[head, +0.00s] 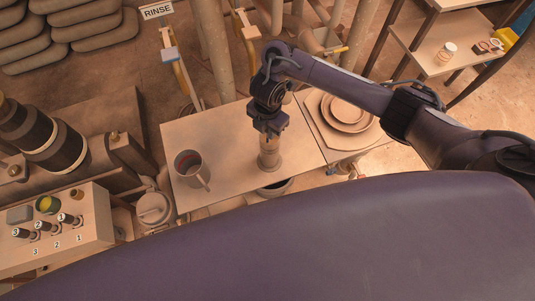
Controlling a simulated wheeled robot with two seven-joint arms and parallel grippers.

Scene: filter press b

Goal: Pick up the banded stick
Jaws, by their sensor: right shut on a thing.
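My right gripper (268,128) points down over the table (225,135) and is shut on the top of an upright tan piece (269,158). I take this piece for the banded stick. Its lower part shows as a pale cylinder with a wider foot, at or just above the table top. The jaws hide its upper end, and its bands are too small to make out clearly. My left gripper is not in view.
A mug (190,170) stands on the table to the left. Stacked round plates (346,112) lie on a board to the right. A control box (55,232) with numbered knobs is at lower left. Pipes and a RINSE sign (158,11) are behind. A shelf (437,60) is at upper right.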

